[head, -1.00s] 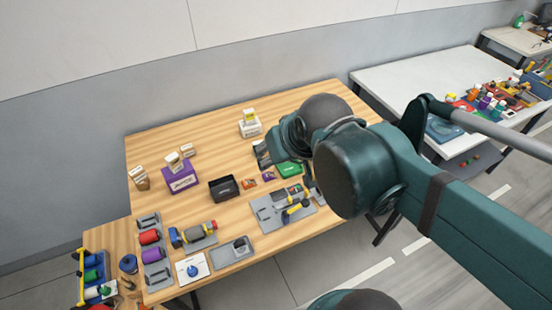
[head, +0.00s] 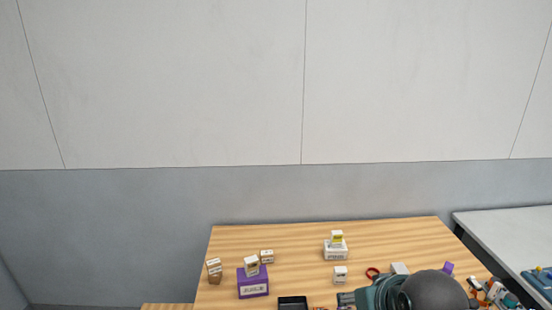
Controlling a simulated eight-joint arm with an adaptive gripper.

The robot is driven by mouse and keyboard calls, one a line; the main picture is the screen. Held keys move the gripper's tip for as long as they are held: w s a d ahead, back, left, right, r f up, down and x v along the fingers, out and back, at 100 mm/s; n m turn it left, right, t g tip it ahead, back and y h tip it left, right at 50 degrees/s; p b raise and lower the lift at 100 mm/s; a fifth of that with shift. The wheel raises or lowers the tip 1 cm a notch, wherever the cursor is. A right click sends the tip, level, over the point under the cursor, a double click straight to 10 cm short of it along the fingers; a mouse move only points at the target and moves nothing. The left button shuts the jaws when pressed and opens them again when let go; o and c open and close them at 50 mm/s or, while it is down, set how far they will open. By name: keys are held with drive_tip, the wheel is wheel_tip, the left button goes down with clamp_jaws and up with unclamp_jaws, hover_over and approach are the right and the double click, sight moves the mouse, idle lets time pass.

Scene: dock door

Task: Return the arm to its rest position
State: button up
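My arm shows at the bottom right of the head view, as a dark rounded joint and a teal link (head: 388,293) over the right part of the wooden table (head: 300,238). A small dark grey piece shows at its left edge, low in the picture. I cannot tell whether it is part of my gripper. The fingertips do not show, and nothing held can be seen. The rest of the arm is below the picture's edge.
On the table stand a purple box (head: 253,284), a black bin (head: 292,303), stacked white boxes (head: 336,250) and several small cartons. Several items lie right of my arm. A white table (head: 510,235) stands at the right. A wall rises behind.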

wheel_tip(320, 180, down, 6)
drive_tip(key=b, duration=0.5)
drive_tip(key=shift+f+b, duration=0.25)
drive_tip(key=shift+b, duration=0.05)
idle(0.7)
